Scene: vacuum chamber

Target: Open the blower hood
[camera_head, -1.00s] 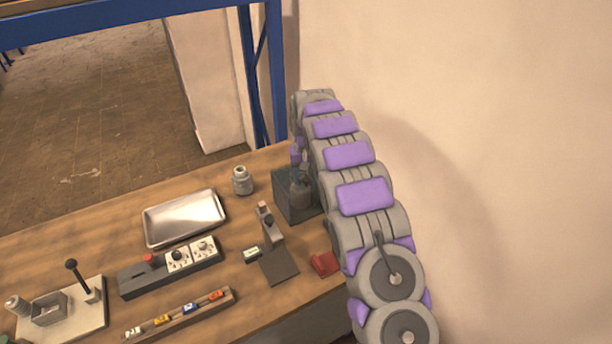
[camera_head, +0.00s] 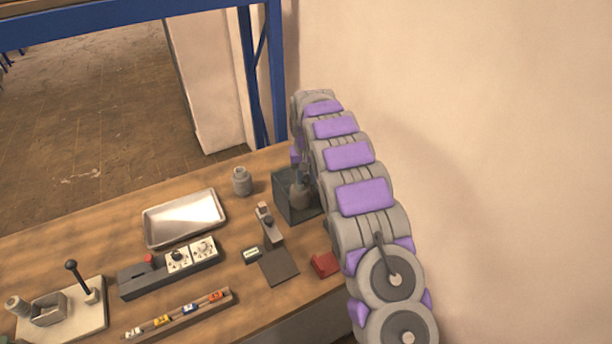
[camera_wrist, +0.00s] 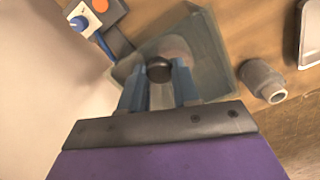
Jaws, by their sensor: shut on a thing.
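The blower hood (camera_head: 284,209) is a dark, see-through box on the bench, beside the wall and partly behind my arm. A grey rounded body (camera_head: 299,196) shows through it. In the wrist view the hood (camera_wrist: 211,62) lies beneath my gripper (camera_wrist: 158,80), with a pale round shape blurred inside it. The two blue-grey fingers are shut on a dark round knob (camera_wrist: 158,67) at the hood. My arm hides part of the hood in the head view. I cannot tell whether the hood is raised.
A grey jar (camera_head: 241,181) stands left of the hood, and a metal tray (camera_head: 184,219) lies further left. A small clamp-like device (camera_head: 268,224), a dark pad (camera_head: 279,267) and a red block (camera_head: 324,264) are in front. The wall is close on the right.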

